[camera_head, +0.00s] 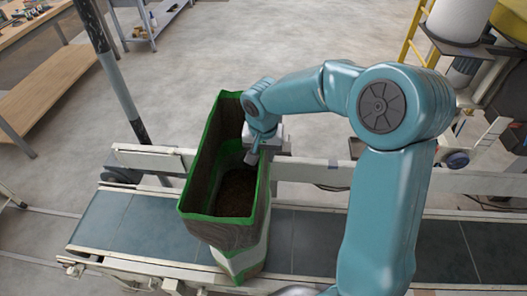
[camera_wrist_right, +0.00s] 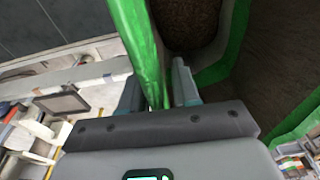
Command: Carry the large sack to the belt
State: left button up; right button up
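The large sack (camera_head: 228,236) is open-topped with a green rim, brown sides and a pale lower part. Dark pellets show inside it. In the head view it is roughly upright over the belt (camera_head: 130,222), and its lower end overlaps the belt's front rail; I cannot tell whether its bottom touches the belt. My right gripper (camera_head: 252,151) is at the sack's right-hand rim. In the right wrist view the gripper (camera_wrist_right: 158,88) has one finger on each side of the green rim (camera_wrist_right: 140,45), closed on it with little gap. My left gripper is not in view.
A rail (camera_head: 315,172) runs along the belt's far side. A dark post (camera_head: 115,80) stands behind it at the left. A wooden workbench (camera_head: 45,88) is at the far left, and machinery with a yellow frame (camera_head: 412,35) at the upper right. The floor between is clear.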

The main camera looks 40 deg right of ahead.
jog(key=shift+s+a+r, duration=0.1)
jog(key=shift+r, duration=0.1)
jog(key=shift+r, duration=0.4)
jog(key=r, duration=0.6)
jog(key=s+a+r, duration=0.1)
jog(key=r, duration=0.2)
jog(key=shift+r, duration=0.4)
jog(key=shift+s+a+r, duration=0.15)
jog(key=shift+r, duration=0.4)
